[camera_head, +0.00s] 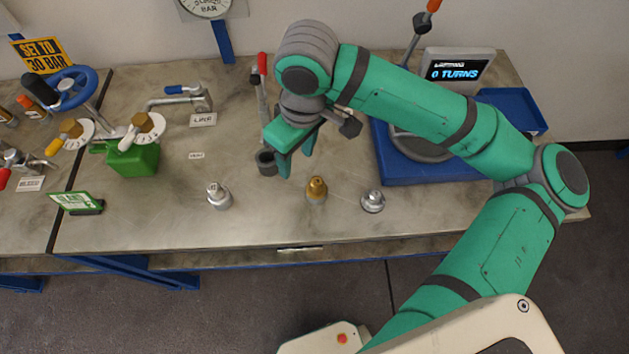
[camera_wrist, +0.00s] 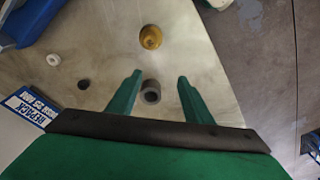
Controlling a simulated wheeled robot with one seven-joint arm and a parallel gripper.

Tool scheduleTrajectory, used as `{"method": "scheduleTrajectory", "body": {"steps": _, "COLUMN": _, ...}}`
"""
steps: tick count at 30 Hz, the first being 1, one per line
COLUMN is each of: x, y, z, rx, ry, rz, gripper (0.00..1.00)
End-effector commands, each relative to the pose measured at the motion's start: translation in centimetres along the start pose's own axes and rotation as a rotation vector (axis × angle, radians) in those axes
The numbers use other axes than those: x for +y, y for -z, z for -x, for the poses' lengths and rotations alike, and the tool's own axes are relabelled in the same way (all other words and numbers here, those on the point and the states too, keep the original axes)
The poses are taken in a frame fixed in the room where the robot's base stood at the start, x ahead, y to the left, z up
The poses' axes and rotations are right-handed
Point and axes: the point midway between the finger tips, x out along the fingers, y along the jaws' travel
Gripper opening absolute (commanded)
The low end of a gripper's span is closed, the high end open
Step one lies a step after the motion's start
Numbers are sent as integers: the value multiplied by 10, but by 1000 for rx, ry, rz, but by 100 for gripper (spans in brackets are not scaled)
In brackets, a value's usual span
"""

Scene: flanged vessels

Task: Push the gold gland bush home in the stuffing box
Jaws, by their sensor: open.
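The gold gland bush (camera_head: 317,190) stands upright on the bench, apart from the other parts. It also shows at the top of the wrist view (camera_wrist: 150,37). A dark grey hollow cylinder (camera_head: 265,162), which looks like the stuffing box, stands to its left. In the wrist view this cylinder (camera_wrist: 151,95) appears between my fingers, with its dark bore facing up. My gripper (camera_head: 296,160) is open and empty, pointing down near the cylinder. Its green fingers also show in the wrist view (camera_wrist: 160,76). I cannot tell how high the fingertips are above the bench.
Silver fittings stand left (camera_head: 218,196) and right (camera_head: 373,201) of the bush. A blue base (camera_head: 420,172) with a round device is at the right. A white ring (camera_wrist: 54,59) and dark disc (camera_wrist: 83,85) lie near a sign (camera_wrist: 28,106). The front of the bench is clear.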

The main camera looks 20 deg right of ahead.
Motion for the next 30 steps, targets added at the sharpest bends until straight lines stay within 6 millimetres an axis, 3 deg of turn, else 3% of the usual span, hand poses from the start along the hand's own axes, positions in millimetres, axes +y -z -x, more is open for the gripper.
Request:
{"method": "scheduleTrajectory", "body": {"steps": 3, "x": 12, "y": -22, "z": 4, "rx": -74, "ry": -33, "rz": -22, "gripper": 46}}
{"method": "scheduleTrajectory", "body": {"steps": 6, "x": 17, "y": -31, "z": 3, "rx": -102, "ry": -43, "rz": -33, "gripper": 46}}
{"method": "scheduleTrajectory", "body": {"steps": 15, "x": 20, "y": -37, "z": -36, "rx": -108, "ry": -44, "rz": -35, "gripper": 46}}
{"method": "scheduleTrajectory", "body": {"steps": 23, "x": 21, "y": -40, "z": -54, "rx": -106, "ry": -44, "rz": -35, "gripper": 46}}
{"method": "scheduleTrajectory", "body": {"steps": 30, "x": 24, "y": -47, "z": -85, "rx": -106, "ry": -43, "rz": -34, "gripper": 46}}
